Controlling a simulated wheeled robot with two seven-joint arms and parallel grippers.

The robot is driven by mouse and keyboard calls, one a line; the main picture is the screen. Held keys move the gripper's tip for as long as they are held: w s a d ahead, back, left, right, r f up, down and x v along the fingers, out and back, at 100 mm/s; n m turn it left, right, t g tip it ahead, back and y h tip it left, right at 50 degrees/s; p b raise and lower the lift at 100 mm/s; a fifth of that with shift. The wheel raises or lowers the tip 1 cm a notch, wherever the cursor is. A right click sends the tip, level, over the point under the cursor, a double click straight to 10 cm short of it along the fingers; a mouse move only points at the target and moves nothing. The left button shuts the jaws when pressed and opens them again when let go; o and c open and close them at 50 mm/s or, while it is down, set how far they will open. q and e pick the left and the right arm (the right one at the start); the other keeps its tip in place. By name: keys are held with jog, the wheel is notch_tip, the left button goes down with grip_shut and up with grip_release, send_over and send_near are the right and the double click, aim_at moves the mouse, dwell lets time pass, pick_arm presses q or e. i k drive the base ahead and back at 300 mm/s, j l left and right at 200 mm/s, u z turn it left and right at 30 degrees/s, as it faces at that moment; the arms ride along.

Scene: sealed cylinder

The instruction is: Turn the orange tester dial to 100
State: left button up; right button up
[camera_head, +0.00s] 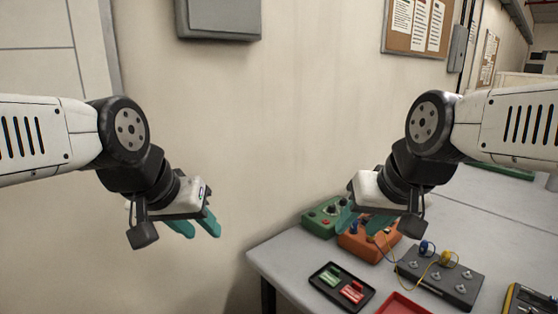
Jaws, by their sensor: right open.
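The orange tester (363,246) sits on the grey table behind the black tray. My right gripper (362,222) hangs in front of it and hides part of its top. A small blue part shows near its top left, but I cannot make out the dial or its setting. The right gripper's teal fingers are apart, with nothing seen between them. I cannot tell whether they touch the tester. My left gripper (196,229) is in the air left of the table, against the wall. Its teal fingers are apart and empty.
A green tester (315,225) stands left of the orange one. A black tray (322,288) holds green and red pieces. A grey box (455,289) with blue and yellow plugs and a wire is at right. A red tray (402,306) and a yellow-black device (528,300) are at the front.

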aim_at(365, 219)
jog(key=z, duration=0.8)
